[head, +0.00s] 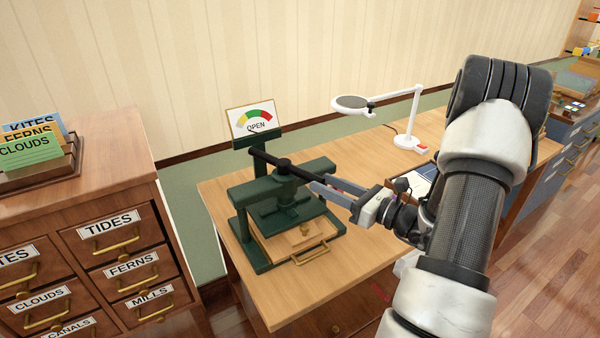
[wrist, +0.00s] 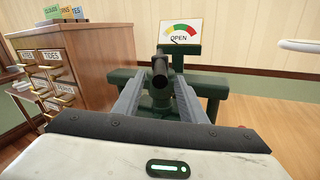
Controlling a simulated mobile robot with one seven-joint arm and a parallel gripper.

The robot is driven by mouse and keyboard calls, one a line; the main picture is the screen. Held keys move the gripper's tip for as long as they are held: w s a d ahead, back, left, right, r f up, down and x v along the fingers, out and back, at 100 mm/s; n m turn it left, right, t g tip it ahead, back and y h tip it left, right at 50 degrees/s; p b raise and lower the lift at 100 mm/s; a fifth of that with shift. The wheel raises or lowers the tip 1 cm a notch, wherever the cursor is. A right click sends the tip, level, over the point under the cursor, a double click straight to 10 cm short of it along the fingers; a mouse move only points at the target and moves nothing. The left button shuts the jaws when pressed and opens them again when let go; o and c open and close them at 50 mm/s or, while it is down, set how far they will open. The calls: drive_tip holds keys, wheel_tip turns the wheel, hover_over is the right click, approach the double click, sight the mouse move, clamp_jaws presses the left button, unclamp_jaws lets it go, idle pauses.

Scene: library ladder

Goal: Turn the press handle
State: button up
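The dark green press (head: 285,205) stands on the wooden desk. Its black handle bar (head: 272,160) runs across the top from upper left to lower right. In the wrist view the near end of the handle (wrist: 160,72) points toward me, between my fingertips. My gripper (head: 318,186) reaches in from the right at the handle's near end. Its two fingers (wrist: 160,90) are spread, with a gap beside the bar; contact is hard to tell. A dial sign (head: 252,120) behind the press reads OPEN, also visible in the wrist view (wrist: 181,35).
A wooden tray with a brass handle (head: 312,254) sits under the press. A white magnifier lamp (head: 410,115) stands right of it on the desk (head: 290,300). A labelled drawer cabinet (head: 95,200) with a card box stands at left.

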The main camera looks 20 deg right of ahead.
sight(290, 168)
drive_tip(key=x, duration=0.8)
drive_tip(key=shift+w+a, duration=0.2)
drive_tip(key=shift+w, duration=0.15)
clamp_jaws()
